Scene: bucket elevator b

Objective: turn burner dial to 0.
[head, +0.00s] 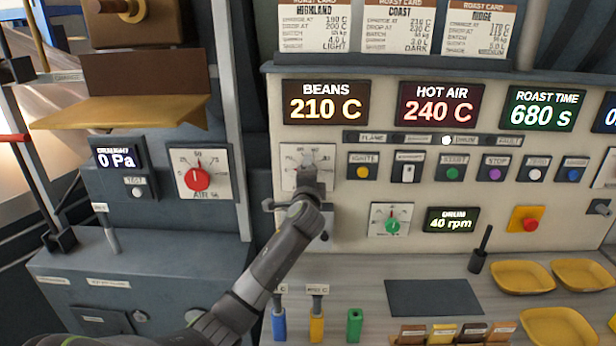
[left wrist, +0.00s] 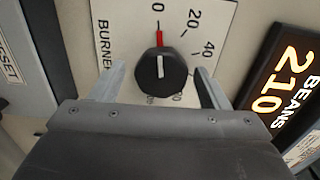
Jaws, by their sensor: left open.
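The burner dial (left wrist: 162,72) is a black round knob on a white scale plate in the left wrist view. Its red pointer and the white line on its face point up at the 0 mark. My left gripper (left wrist: 161,85) is open, with one finger on each side of the knob and a visible gap to both. In the head view my left gripper (head: 309,172) is in front of the burner plate (head: 289,158) and hides most of the dial. My right gripper is not in view.
The BEANS display (head: 325,103) reads 210 C above the dial. The ignite button (head: 362,172) is just right of my gripper, and the green drum dial (head: 392,226) is lower right. The air dial (head: 197,180) is on the cabinet to the left.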

